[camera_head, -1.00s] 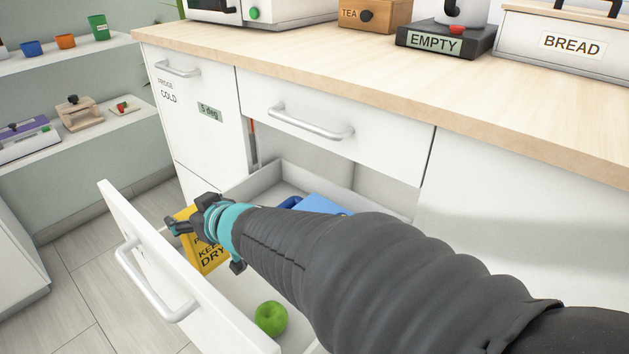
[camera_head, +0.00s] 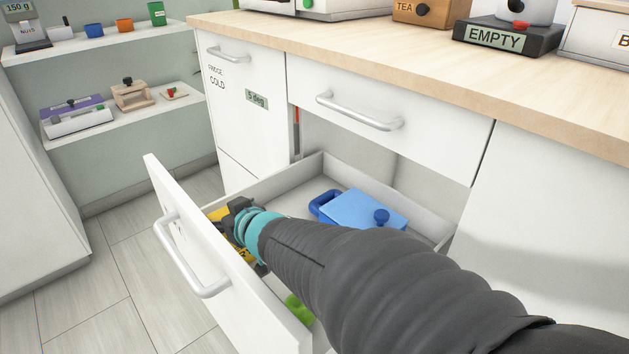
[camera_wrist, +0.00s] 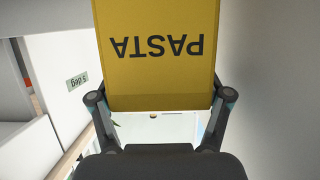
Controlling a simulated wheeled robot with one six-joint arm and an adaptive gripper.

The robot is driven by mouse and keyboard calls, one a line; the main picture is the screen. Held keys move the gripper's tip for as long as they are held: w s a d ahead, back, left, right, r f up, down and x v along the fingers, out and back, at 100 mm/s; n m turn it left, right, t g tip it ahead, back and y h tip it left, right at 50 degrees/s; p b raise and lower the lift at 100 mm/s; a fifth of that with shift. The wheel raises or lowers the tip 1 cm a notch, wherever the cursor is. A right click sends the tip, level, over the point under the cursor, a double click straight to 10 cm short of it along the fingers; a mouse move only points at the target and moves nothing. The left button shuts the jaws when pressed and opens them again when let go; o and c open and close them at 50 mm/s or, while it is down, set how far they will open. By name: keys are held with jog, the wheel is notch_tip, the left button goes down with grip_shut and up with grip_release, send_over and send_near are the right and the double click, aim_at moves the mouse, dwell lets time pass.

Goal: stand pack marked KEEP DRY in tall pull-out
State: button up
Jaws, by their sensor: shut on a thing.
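The yellow pack (camera_head: 219,213) is inside the open pull-out, just behind its front panel, mostly hidden by my gripper. In the wrist view the pack (camera_wrist: 155,75) fills the upper middle and its word PASTA reads upside down. The KEEP DRY marking cannot be read now. My gripper (camera_head: 236,222) is shut on the pack, with one finger at each side of it in the wrist view. The pull-out (camera_head: 180,215) is a white drawer with a bar handle. Whether the pack touches the drawer floor is hidden.
A blue box with a knob (camera_head: 362,207) lies at the back of the drawer. A closed drawer (camera_head: 390,105) and the wooden worktop (camera_head: 420,65) are above. Shelves (camera_head: 120,120) stand at the left.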

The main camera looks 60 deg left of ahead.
jog(key=o, duration=1.8)
jog(key=shift+w+d+r, duration=0.1)
jog(key=shift+d+r, duration=0.1)
jog(key=p+v, duration=0.1)
jog(key=v, duration=1)
jog(key=shift+d+p, duration=0.3)
jog(key=shift+p, duration=0.1)
